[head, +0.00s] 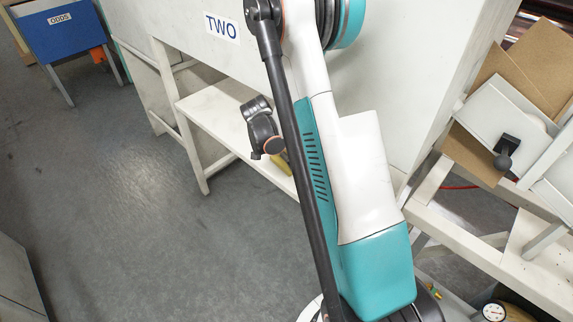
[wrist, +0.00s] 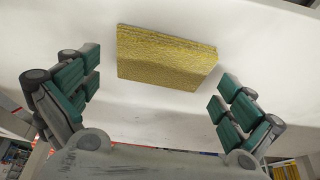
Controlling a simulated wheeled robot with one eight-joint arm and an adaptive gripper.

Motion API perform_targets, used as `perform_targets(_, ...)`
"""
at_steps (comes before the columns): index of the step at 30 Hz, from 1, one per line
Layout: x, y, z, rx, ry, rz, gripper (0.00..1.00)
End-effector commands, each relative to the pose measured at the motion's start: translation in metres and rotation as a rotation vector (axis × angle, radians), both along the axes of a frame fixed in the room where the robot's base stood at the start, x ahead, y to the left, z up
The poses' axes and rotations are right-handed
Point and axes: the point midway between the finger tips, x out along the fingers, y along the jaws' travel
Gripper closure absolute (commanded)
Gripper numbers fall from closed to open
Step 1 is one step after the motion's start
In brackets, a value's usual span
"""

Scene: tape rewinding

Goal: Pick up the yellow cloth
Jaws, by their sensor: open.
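The yellow cloth (wrist: 165,58) lies folded on a white surface in the wrist view, ahead of my gripper and between its two fingers. My gripper (wrist: 153,98) is open and empty, with its fingers wide apart and the cloth not touched. In the head view, a small piece of yellow, likely the cloth (head: 282,163), shows on the white shelf. My arm hides most of it there. The fingers cannot be made out in the head view.
The shelf (head: 215,112) runs along a white cabinet marked TWO (head: 222,27). A blue bin marked ODDS (head: 68,38) stands at the upper left. Boards and frames (head: 505,95) crowd the right side. The grey floor (head: 110,180) on the left is clear.

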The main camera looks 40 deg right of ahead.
Motion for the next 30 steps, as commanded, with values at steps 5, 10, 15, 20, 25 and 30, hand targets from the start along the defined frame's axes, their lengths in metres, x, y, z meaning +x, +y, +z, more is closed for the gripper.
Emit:
perform_targets(5,0.0007,-0.0053,-0.0159,0.000,-0.001,0.001,0.00)
perform_targets(10,0.0006,-0.0052,-0.0147,0.000,0.000,0.002,0.00)
perform_targets(15,0.0006,-0.0051,-0.0147,0.000,-0.001,0.001,0.30)
perform_targets(20,0.0006,-0.0051,-0.0148,0.000,-0.001,0.001,0.30)
perform_targets(25,0.0006,-0.0050,-0.0143,0.000,-0.001,0.001,0.30)
perform_targets(30,0.0006,-0.0051,-0.0068,0.000,-0.001,0.001,0.30)
